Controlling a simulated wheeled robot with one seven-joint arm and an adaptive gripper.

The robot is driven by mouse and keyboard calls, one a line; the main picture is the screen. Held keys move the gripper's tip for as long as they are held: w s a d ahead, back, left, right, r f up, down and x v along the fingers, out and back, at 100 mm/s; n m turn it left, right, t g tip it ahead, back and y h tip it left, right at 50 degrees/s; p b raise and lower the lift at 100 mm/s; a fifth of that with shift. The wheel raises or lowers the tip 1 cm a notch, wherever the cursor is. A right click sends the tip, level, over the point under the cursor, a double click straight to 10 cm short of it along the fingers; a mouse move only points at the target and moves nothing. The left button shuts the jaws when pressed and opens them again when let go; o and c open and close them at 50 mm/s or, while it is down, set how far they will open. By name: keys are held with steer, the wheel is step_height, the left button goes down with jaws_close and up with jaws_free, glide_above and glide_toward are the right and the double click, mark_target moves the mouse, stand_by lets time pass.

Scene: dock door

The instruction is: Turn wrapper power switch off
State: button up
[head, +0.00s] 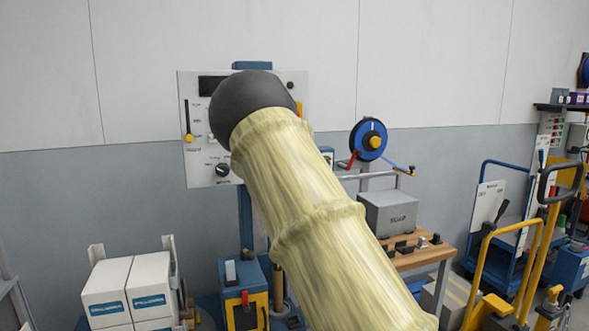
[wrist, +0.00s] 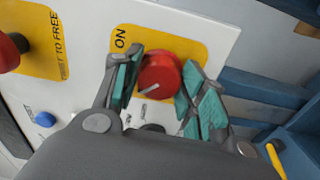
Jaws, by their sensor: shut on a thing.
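The power switch is a red rotary knob (wrist: 158,76) on a yellow plate (wrist: 196,48) marked "ON" in the wrist view. A pale pointer line shows on the knob's face. My gripper (wrist: 160,88) has its teal-padded fingers on either side of the red knob, shut on it. In the head view the white control panel (head: 200,165) stands against the wall. My arm and its dark round end hide the panel's middle, the red knob and my gripper there.
A red button on another yellow plate (wrist: 38,42) and a blue button (wrist: 45,119) are near my gripper. The panel also has a yellow slider (head: 188,137) and a black knob (head: 222,170). Stacked boxes (head: 107,282) stand lower left; a bench with a grey box (head: 387,213) stands right.

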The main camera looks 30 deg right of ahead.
steer(key=shift+f+n, duration=0.1)
steer(key=shift+n, duration=0.2)
stand_by(0.4)
steer(key=o, duration=1)
steer(key=shift+o, duration=0.2)
steer(key=v, duration=1.2)
steer(key=shift+a, duration=0.1)
